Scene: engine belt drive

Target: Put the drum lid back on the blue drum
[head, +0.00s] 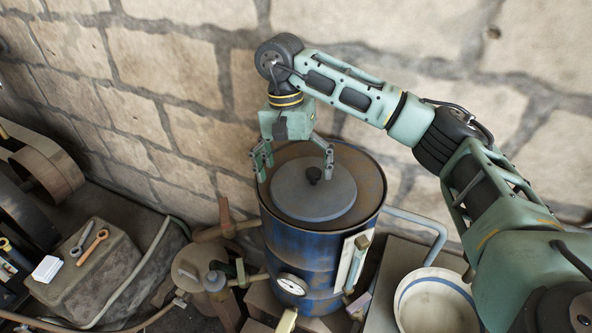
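The blue drum (290,240) stands upright in the middle of the head view, with a rusty rim and top. The drum lid (318,203), a round grey disc with a small black knob (314,174), lies flat on the drum's top, inside the rim. Rusty brown surface shows around the lid. My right gripper (296,168) points down over the drum, its fingers spread wide. The knob appears between the two fingertips in the picture, nearer the right one; I cannot tell how high the fingertips are above the lid. Nothing is held. My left gripper is not in view.
A stone wall (150,90) rises close behind the drum. A gauge (291,284) and pipes crowd the drum's front and left. A white bowl (437,302) sits at the lower right. Tools and a white block (47,268) lie on a stone block at left.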

